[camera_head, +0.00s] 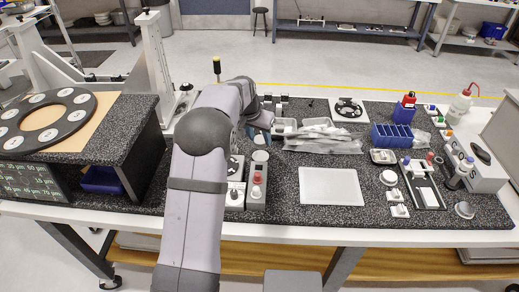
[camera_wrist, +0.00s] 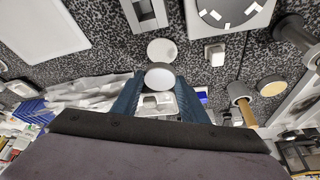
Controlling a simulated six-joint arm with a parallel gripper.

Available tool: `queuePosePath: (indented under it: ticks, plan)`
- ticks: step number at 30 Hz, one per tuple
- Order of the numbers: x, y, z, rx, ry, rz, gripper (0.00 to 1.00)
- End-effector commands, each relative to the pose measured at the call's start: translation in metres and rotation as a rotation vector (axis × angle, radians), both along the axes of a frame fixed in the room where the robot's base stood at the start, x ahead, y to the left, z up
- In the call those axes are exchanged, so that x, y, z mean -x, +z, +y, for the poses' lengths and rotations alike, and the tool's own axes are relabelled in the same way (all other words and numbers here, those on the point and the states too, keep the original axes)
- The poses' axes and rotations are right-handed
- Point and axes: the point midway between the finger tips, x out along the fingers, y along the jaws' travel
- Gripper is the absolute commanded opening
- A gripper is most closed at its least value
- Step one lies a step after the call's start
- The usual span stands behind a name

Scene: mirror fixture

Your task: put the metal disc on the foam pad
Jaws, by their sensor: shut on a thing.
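The metal disc (camera_wrist: 160,78) is a pale, shiny round piece between the blue fingertips of my gripper (camera_wrist: 158,82) in the wrist view. My gripper is shut on it. A whitish round pad, which looks like the foam pad (camera_wrist: 162,50), lies on the speckled bench just beyond the disc. The disc's near edge of the pad is partly overlapped in that view; I cannot tell the height between them. In the head view my gripper (camera_head: 262,134) is over the bench behind the pale round pad (camera_head: 260,156). The disc is not clearly seen there.
A grey holder (camera_head: 256,188) with a red-topped piece stands in front of the pad. A small white block (camera_wrist: 215,54) lies beside it. Clear bags (camera_head: 322,138) and a flat white tray (camera_head: 331,187) are to the right. Bare bench lies around the tray.

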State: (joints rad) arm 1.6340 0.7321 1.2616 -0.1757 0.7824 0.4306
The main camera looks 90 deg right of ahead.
Motion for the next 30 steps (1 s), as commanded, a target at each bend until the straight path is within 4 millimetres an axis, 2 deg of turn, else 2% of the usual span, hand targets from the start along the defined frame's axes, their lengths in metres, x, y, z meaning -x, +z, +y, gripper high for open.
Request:
queuePosePath:
  ticks: [4,14,22,30]
  plan:
    - [0.0,-0.017,0.0,-0.001,0.0,0.0,0.16]
    - [0.0,-0.03,0.0,0.0,0.001,0.0,0.16]
    - [0.0,-0.058,0.0,0.0,0.001,0.0,0.16]
    - [0.0,-0.061,0.0,0.003,0.001,0.001,0.16]
